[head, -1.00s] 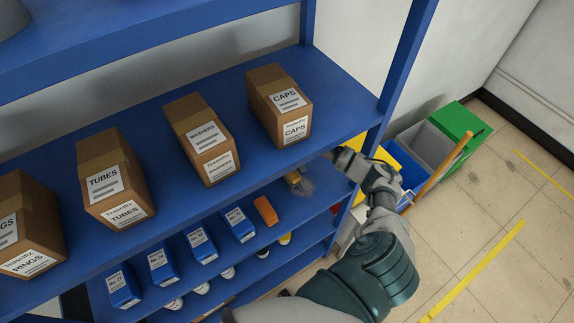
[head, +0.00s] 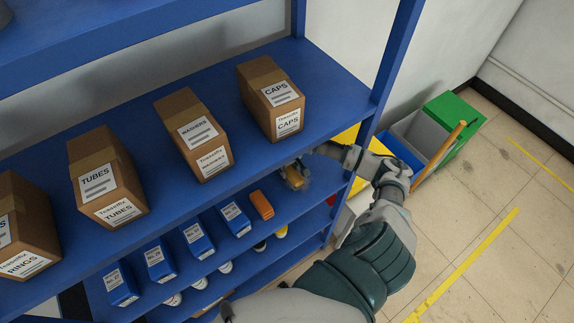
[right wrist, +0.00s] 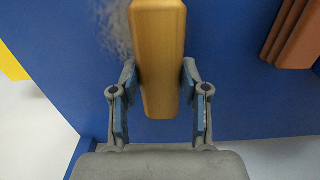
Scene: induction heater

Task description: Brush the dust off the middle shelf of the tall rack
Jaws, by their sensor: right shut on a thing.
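My right gripper (head: 308,166) reaches into the tall blue rack from its right side. It is shut on a brush with a yellow-brown wooden handle (right wrist: 160,60), held over the middle shelf (head: 277,226), near that shelf's right end. In the head view the brush (head: 295,179) is small and partly hidden by the gripper. A grey, fuzzy dust patch (right wrist: 115,28) shows on the blue surface left of the handle in the wrist view. Whether the bristles touch the shelf is unclear. My left gripper is not in view.
An orange box (head: 262,205) and several blue boxes (head: 197,240) stand left of the brush. Cardboard boxes, including CAPS (head: 272,98), stand on the shelf above. The rack's right post (head: 393,60) is close to my arm. Bins (head: 455,112) stand beyond it.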

